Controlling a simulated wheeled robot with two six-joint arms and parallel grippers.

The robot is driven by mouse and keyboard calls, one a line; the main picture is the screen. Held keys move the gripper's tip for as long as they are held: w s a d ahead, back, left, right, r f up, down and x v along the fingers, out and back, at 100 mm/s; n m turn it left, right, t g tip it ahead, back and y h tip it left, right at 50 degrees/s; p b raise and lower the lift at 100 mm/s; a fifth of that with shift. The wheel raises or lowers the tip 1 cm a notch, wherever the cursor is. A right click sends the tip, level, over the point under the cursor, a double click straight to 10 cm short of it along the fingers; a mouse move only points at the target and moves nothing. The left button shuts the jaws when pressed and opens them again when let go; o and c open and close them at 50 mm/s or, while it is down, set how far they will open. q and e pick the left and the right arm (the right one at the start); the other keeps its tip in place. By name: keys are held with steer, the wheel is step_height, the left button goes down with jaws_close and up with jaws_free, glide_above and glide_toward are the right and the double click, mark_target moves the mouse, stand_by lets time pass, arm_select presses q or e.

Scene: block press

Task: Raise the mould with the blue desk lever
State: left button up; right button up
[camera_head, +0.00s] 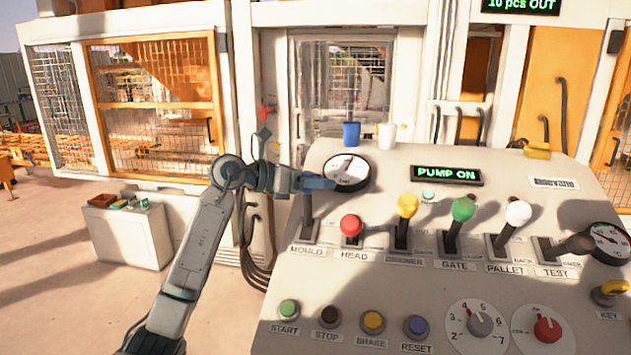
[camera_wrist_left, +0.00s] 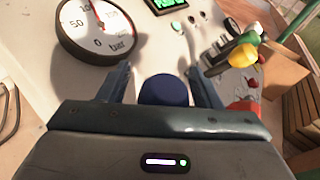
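The blue desk lever's round knob (camera_wrist_left: 165,90) shows in the left wrist view between my left gripper's two fingers, with a gap on each side. In the head view its shaft (camera_head: 307,222) rises from the slot labelled MOULD, at the left end of the lever row. The knob there is hidden or blends in with the gripper. My left gripper (camera_head: 318,183) is at the top of this shaft, and in the wrist view (camera_wrist_left: 162,85) its fingers are open around the knob. The mould itself cannot be made out. My right gripper is not in view.
The red HEAD lever (camera_head: 350,225) stands close to the right of the blue lever; the yellow lever (camera_head: 407,206) is further right. A pressure gauge (camera_head: 347,173) lies just behind the gripper. Blue and white cups (camera_head: 351,134) stand at the desk's back edge. Push buttons line the front.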

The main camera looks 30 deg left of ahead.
arm_select(q)
steer(key=shift+a, duration=0.1)
steer(key=shift+s+a+b, duration=0.2)
steer(key=shift+s+b, duration=0.1)
steer(key=b+v, duration=0.4)
steer(key=v, duration=0.6)
steer(key=shift+b, duration=0.35)
steer(key=shift+r, duration=0.1)
steer(key=shift+c, duration=0.2)
